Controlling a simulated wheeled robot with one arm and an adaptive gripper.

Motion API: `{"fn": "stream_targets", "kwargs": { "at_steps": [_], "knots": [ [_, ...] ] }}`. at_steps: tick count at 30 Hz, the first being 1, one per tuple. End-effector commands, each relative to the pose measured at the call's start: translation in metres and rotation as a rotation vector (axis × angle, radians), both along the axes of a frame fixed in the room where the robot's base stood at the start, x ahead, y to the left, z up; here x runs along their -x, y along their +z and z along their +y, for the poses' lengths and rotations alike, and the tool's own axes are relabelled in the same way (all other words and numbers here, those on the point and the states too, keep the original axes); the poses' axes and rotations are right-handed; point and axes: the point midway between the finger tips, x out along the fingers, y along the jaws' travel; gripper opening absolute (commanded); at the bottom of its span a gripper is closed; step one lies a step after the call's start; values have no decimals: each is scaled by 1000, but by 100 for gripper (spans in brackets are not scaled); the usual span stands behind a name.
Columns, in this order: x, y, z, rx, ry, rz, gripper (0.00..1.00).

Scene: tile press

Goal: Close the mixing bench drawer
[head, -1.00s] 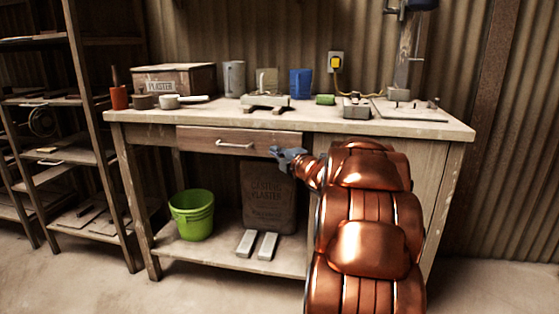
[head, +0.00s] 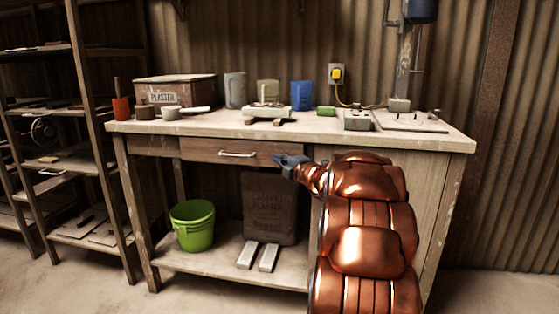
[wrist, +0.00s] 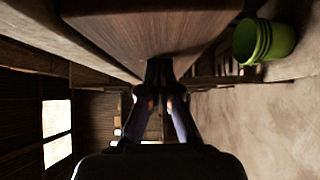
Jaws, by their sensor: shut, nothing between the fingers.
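The mixing bench (head: 330,142) is a worn wooden workbench. Its drawer (head: 205,150) has a brown wooden front with a pale bar handle (head: 238,154), below the top's front edge. The front looks close to flush with the bench; I cannot tell whether a gap remains. My gripper (head: 285,160) is shut and empty at the right end of the drawer front, right of the handle. In the wrist view the fingertips (wrist: 160,72) meet the edge of the brown drawer front (wrist: 150,35). Contact looks likely, but the tips are dark.
On the bench top stand a plaster crate (head: 175,92), a blue container (head: 301,95) and a scale (head: 269,112). A green bucket (head: 192,226) and a plaster sack (head: 268,208) are on the lower shelf. A shelf rack (head: 85,130) stands left. Floor is clear in front.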

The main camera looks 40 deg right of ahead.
Motion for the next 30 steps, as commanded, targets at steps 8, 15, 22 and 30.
{"fn": "stream_targets", "kwargs": {
  "at_steps": [8,15,22,30],
  "knots": [
    [-16,1,-23,-2,0,1,0],
    [-19,3,-28,0,-3,-6,0],
    [-19,4,-30,2,-5,-8,0],
    [-14,1,-15,3,1,-5,0]
  ]
}}
